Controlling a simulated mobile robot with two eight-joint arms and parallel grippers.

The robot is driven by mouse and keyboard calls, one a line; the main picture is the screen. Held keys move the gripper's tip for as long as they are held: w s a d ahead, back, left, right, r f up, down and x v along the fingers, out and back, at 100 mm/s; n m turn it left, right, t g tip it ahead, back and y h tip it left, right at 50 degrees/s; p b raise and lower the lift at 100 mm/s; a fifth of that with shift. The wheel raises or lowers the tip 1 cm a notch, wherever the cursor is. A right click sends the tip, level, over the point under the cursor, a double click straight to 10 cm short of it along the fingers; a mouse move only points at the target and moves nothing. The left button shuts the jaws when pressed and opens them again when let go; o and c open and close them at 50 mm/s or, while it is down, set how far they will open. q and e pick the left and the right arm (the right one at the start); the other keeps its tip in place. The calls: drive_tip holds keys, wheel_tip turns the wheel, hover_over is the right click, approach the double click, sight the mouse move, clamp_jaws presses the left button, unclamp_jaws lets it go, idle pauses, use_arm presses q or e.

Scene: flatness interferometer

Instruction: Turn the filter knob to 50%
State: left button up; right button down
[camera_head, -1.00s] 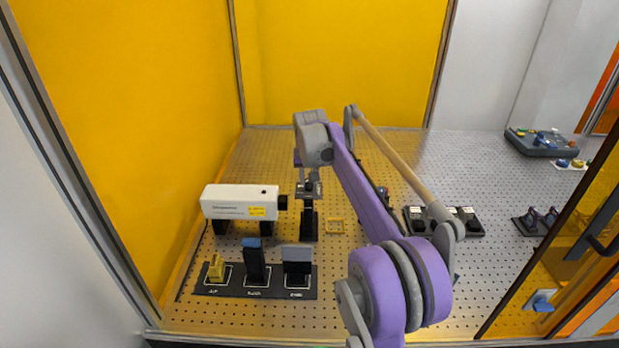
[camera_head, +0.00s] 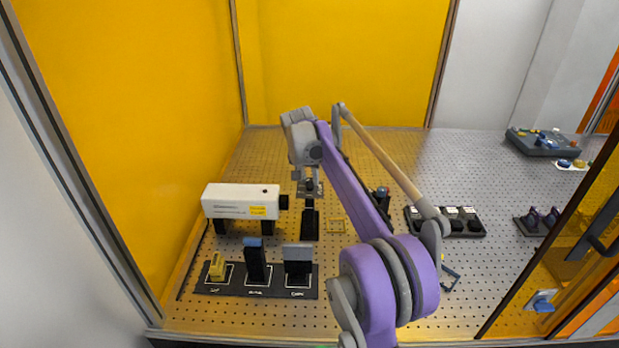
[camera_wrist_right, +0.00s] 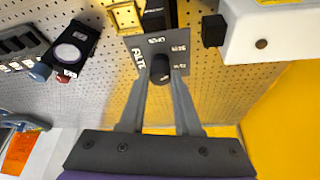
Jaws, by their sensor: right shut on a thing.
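The filter knob (camera_wrist_right: 160,68) is a dark round knob on a grey panel (camera_wrist_right: 142,52) with white markings. The markings are too small to read surely in the wrist view. My right gripper (camera_wrist_right: 160,80) has its two grey fingers shut on the knob, one on each side. In the head view the right gripper (camera_head: 309,182) reaches down onto the panel on top of a black post (camera_head: 309,220). The knob itself is mostly hidden there by the gripper. My left gripper is not in view.
A white laser box (camera_head: 240,201) stands left of the post. A black tray (camera_head: 228,289) with several parts lies in front. A dark holder (camera_head: 447,231) and a grey control box (camera_head: 545,144) are further right.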

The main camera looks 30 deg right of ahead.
drive_tip(key=c, duration=0.6)
unclamp_jaws()
drive_tip(key=v, duration=1.1)
